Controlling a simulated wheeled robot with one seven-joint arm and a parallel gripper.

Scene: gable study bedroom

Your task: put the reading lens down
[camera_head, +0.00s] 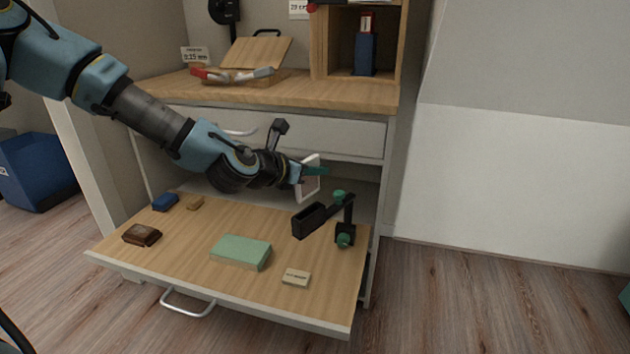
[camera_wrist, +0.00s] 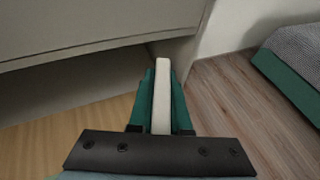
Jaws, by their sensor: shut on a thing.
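The reading lens (camera_head: 309,186) is a flat, pale-framed rectangular piece. My gripper (camera_head: 316,171) is shut on it and holds it roughly upright above the back right part of the pulled-out wooden surface (camera_head: 190,240). In the wrist view the lens shows edge-on as a white bar (camera_wrist: 161,90) between the teal fingers of my gripper (camera_wrist: 161,100). The lens appears clear of the surface below. My gripper hides part of it.
A green block (camera_head: 241,252), a small beige block (camera_head: 296,277), a brown wallet-like item (camera_head: 142,235) and a blue block (camera_head: 165,201) lie on the surface. Bare wood lies between them.

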